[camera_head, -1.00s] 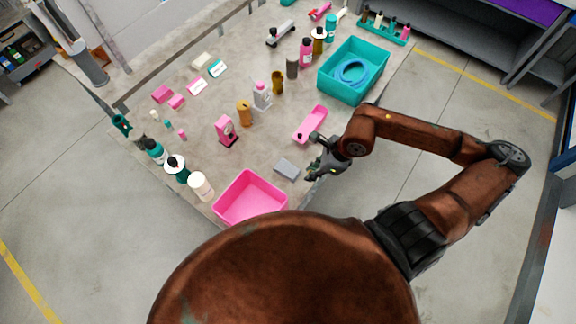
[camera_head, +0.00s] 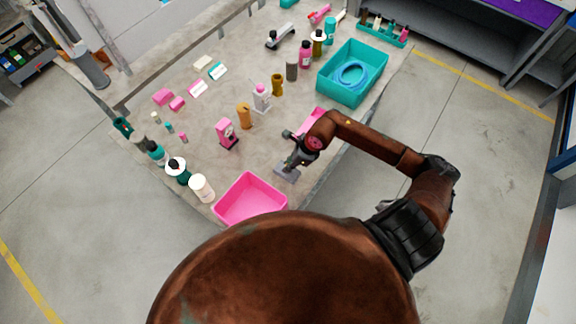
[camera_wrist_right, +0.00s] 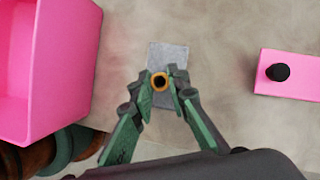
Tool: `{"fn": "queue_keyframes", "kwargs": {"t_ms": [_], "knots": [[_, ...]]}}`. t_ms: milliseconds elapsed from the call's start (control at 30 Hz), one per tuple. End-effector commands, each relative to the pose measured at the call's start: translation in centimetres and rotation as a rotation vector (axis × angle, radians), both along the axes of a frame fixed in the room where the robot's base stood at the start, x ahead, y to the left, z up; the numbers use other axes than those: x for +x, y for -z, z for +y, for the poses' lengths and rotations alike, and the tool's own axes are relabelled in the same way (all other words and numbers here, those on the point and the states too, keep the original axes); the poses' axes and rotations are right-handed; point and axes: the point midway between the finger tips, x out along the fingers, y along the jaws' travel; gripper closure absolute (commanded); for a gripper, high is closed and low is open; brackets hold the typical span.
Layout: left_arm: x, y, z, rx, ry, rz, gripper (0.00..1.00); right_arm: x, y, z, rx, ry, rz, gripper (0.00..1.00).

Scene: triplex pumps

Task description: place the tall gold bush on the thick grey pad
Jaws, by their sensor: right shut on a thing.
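The grey pad (camera_head: 285,175) lies on the table near its front edge, between the pink bin and a long pink part. In the right wrist view the pad (camera_wrist_right: 167,57) shows behind the fingertips. My right gripper (camera_head: 291,164) is over the pad. It also shows in the right wrist view (camera_wrist_right: 161,94), shut on a gold bush (camera_wrist_right: 161,77) seen end-on as a ring with a dark hole. The bush overlaps the pad in this view; I cannot tell whether it touches it, nor its height. Two other gold pieces stand on the table, one at the back (camera_head: 277,85) and one nearer (camera_head: 244,116). My left gripper is not in view.
The pink bin (camera_head: 222,205) is left of the pad. The long pink part (camera_head: 311,121) is to the right, partly behind my arm. A pink block-like part (camera_head: 226,132), bottles and a teal bin (camera_head: 343,92) stand around. Bare table lies between.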

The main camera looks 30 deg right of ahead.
Motion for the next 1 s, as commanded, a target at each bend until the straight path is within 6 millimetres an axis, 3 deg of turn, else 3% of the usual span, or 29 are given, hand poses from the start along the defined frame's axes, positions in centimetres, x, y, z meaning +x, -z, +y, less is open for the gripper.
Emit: {"fn": "queue_keyframes", "kwargs": {"t_ms": [400, 433, 667, 1000], "knots": [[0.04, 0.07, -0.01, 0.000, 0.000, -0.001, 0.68, 0.03, 1.29, -0.01, 0.000, -0.001, -0.002, 1.00], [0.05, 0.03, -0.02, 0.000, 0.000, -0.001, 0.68, 0.02, 1.26, 0.00, 0.000, -0.001, -0.002, 0.84], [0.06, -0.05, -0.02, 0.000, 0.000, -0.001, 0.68, 0.02, 1.17, -0.01, 0.000, -0.001, -0.002, 0.68], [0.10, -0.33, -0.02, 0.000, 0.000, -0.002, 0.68, 0.02, 0.85, -0.01, 0.001, -0.001, -0.002, 0.68]]}}
